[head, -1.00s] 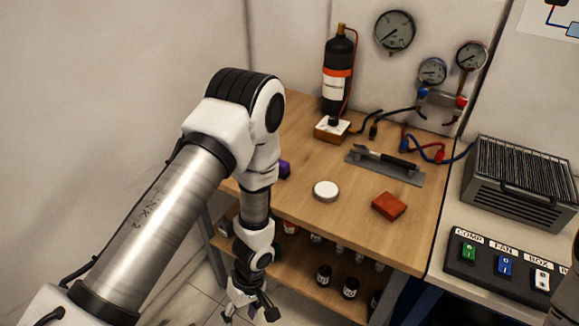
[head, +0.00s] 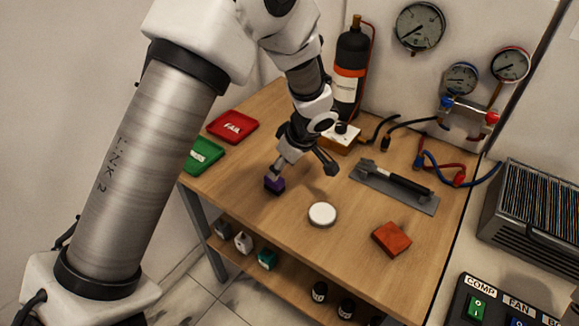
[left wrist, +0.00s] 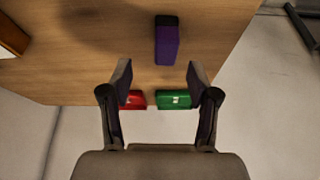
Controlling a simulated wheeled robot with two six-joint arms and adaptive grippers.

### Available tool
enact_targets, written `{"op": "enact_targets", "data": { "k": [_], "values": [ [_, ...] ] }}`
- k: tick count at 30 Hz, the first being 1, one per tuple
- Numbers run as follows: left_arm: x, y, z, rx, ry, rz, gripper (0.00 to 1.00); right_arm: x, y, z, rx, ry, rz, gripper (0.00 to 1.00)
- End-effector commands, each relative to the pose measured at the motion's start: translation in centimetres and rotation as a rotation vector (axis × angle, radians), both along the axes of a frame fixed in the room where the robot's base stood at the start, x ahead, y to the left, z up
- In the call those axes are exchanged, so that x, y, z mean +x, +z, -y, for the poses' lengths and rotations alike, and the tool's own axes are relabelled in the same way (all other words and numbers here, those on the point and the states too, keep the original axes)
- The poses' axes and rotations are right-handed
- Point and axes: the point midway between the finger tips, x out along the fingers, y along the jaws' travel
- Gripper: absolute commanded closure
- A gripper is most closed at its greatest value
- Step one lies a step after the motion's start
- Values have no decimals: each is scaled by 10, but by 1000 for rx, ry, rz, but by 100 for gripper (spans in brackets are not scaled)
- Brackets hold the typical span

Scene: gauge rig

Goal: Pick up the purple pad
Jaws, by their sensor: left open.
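The purple pad (head: 274,185) is a small block with a dark end and lies on the wooden table near its front left edge. In the left wrist view the purple pad (left wrist: 167,45) shows whole, ahead of the fingertips and slightly right of the middle. My left gripper (head: 302,169) is open and empty above the table; in the head view one finger overlaps the top of the pad. In the left wrist view the left gripper (left wrist: 159,77) has its fingers spread, with the pad not between them. My right gripper is not in view.
A red FAIL tray (head: 233,127) and a green tray (head: 203,157) lie left of the pad. A white disc (head: 322,215), a red block (head: 391,239) and a grey plate with a black-handled tool (head: 395,184) lie to the right. A black cylinder (head: 351,65) stands behind.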

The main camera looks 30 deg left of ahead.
Motion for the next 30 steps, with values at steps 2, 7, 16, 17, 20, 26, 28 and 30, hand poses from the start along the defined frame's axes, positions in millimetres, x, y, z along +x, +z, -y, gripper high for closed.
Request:
{"op": "enact_targets", "data": {
  "k": [2,7,16,17,20,26,28,30],
  "values": [
    [0,-6,-3,0,-1,-4,40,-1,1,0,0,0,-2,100],
    [0,-27,-11,-1,1,-4,40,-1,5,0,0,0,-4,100],
    [2,-71,-27,-2,1,-3,40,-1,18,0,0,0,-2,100],
    [3,-72,-28,-2,1,-2,40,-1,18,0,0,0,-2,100],
    [3,-73,-28,-1,-1,-1,40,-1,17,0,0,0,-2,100],
    [3,-73,-28,-1,-1,-1,82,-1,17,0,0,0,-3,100],
    [3,-73,-28,-1,-1,-1,100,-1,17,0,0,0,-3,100],
    [3,-73,-28,-2,-1,-2,100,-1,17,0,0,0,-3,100]
  ]
}}
